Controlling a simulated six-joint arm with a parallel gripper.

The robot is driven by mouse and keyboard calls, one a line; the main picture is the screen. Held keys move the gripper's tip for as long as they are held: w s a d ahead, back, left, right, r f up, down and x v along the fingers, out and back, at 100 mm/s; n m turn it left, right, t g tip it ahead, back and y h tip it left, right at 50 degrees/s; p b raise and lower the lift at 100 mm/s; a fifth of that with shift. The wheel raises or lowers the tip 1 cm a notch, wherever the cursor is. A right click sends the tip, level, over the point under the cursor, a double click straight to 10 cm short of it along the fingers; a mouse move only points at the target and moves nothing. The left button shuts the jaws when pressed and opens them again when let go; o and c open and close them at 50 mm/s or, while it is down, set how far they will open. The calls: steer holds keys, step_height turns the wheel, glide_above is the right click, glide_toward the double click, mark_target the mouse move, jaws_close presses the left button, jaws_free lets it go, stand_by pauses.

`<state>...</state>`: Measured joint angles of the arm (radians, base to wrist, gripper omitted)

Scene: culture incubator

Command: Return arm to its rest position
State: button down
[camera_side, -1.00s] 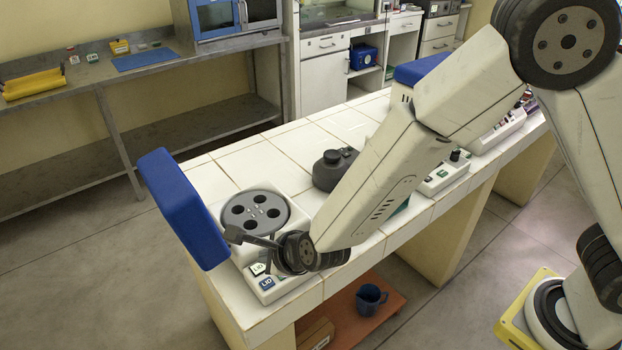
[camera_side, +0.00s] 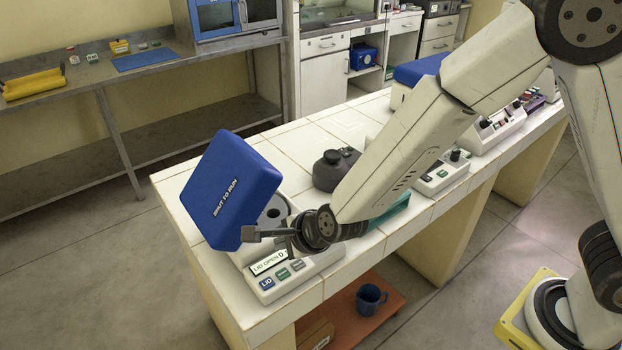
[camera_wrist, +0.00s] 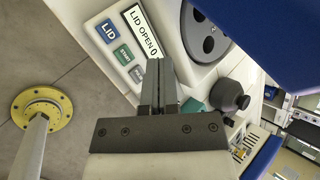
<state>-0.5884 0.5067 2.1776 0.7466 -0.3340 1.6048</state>
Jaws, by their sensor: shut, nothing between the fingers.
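My gripper (camera_side: 250,234) is shut and empty, just right of the lid's lower corner in the side view. I cannot tell whether it touches the lid. In the wrist view its closed fingers (camera_wrist: 157,80) reach over the white machine's front panel. The machine's blue lid (camera_side: 232,188), lettered "SHUT TO RUN", is tilted partway over the round grey rotor (camera_side: 278,207) and hides most of it. The lid also fills the upper right of the wrist view (camera_wrist: 265,30). The panel (camera_side: 278,285) has several buttons, and its display (camera_wrist: 143,33) reads "LID OPEN 0".
A dark round pot (camera_side: 333,170) stands behind my forearm on the white tiled bench (camera_side: 205,180). More white devices (camera_side: 440,172) line the bench to the right. A blue mug (camera_side: 370,298) sits on the orange shelf below. The floor at left is clear.

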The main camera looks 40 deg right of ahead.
steer(key=s+d+r+n+g, duration=0.1)
steer(key=s+d+n+g, duration=0.1)
steer(key=s+d+n, duration=0.2)
steer(key=s+d+r+n+g+h, duration=0.1)
steer(key=s+d+n, duration=0.3)
steer(key=d+n, duration=0.6)
steer(key=s+d+r+n+g+h, duration=0.1)
steer(key=s+d+n+g, duration=0.1)
steer(key=s+d+n, duration=0.3)
steer(key=d+n, duration=0.1)
steer(key=d, duration=0.2)
steer(key=shift+d+r+n+g, duration=0.3)
steer(key=shift+d+n, duration=0.05)
steer(key=shift+n, duration=0.05)
stand_by(0.5)
